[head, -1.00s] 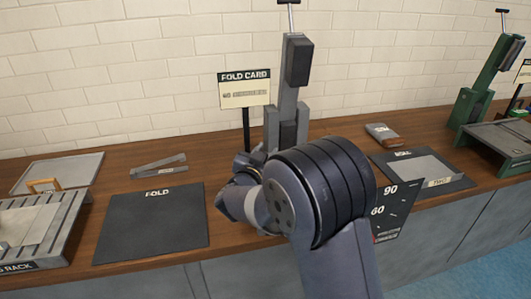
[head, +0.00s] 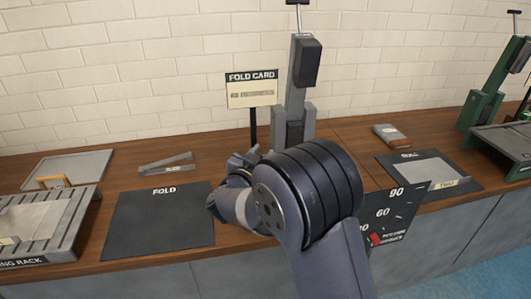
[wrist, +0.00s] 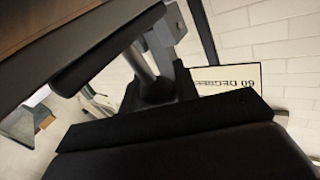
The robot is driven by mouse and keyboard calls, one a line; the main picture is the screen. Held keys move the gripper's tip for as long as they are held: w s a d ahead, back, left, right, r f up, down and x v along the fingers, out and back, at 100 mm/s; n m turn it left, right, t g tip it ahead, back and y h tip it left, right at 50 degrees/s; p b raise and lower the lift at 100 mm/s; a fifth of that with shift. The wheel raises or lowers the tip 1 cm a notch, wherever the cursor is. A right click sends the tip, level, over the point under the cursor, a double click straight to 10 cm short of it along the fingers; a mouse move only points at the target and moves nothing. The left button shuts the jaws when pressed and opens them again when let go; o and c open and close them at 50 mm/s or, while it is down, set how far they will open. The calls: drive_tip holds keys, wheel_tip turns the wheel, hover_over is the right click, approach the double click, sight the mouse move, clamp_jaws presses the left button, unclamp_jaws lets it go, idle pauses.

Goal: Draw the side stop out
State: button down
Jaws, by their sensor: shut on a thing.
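The grey folding machine (head: 303,90) stands upright on the bench, behind my arm. Its lower part is hidden by my arm in the head view. My gripper (head: 243,160) is at the machine's lower left in the head view, mostly hidden by my wrist. In the wrist view, a short grey rod (wrist: 143,62) with a dark round end shows between dark parts, close to my gripper (wrist: 158,95). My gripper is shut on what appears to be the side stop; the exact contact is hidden.
A fold card (head: 251,90) on a post stands left of the machine. A dark FOLD mat (head: 160,225), a slatted rack (head: 60,228) and a grey tray (head: 68,170) lie left. A dark angle gauge (head: 385,225) hangs at the bench front. A green machine (head: 490,95) stands far right.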

drive_tip(key=c, duration=1.1)
unclamp_jaws()
drive_tip(key=shift+a, duration=0.25)
drive_tip(key=shift+s, duration=0.15)
drive_tip(key=v, duration=1)
drive_tip(key=shift+s+a, duration=0.1)
drive_tip(key=shift+s, duration=0.2)
drive_tip(key=x, duration=1.1)
drive_tip(key=shift+w+d, duration=0.15)
drive_tip(key=shift+d, duration=0.55)
